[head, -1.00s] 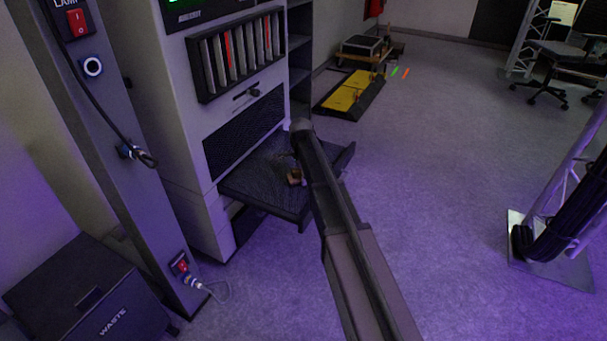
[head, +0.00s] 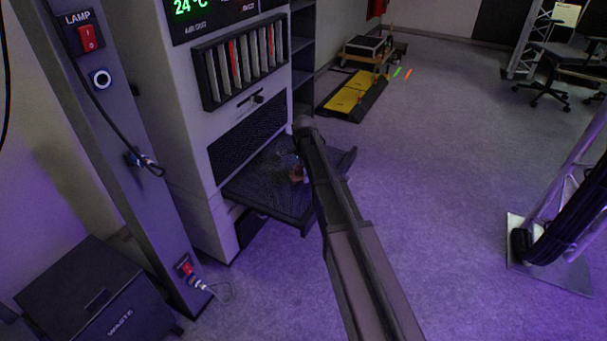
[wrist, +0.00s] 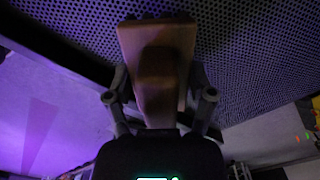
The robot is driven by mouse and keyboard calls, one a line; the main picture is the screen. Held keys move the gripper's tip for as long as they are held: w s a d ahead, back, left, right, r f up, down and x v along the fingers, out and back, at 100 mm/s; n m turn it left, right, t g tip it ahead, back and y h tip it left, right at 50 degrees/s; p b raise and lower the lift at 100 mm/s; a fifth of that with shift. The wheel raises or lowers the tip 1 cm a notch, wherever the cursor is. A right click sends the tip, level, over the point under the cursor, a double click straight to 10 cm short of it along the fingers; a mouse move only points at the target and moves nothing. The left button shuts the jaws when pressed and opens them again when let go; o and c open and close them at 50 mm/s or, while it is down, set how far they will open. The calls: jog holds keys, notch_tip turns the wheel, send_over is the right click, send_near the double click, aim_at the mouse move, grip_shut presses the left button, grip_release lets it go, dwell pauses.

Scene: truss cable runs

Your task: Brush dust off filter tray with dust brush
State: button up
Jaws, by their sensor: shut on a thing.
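The filter tray (head: 262,190) is a dark mesh tray pulled out low from the front of a tall grey cabinet. Its perforated surface (wrist: 250,60) fills much of the wrist view. My gripper (wrist: 160,100) is shut on the dust brush (wrist: 157,45), a brown wooden block with a handle between the fingers. In the head view the brush (head: 297,174) shows as a small brown patch over the tray, partly hidden by my arm. Its bristles are hidden, and I cannot tell whether they touch the mesh. I cannot make out dust on the tray.
A black waste bin (head: 90,290) stands at the lower left beside a post with a lamp switch (head: 86,38). A yellow and black platform (head: 352,95) lies farther back. A truss with dark cables (head: 565,225) stands at the right. The floor between is clear.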

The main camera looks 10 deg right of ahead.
jog(key=shift+r+p, duration=1)
jog(key=shift+r, duration=0.3)
jog(key=shift+r+p, duration=1.5)
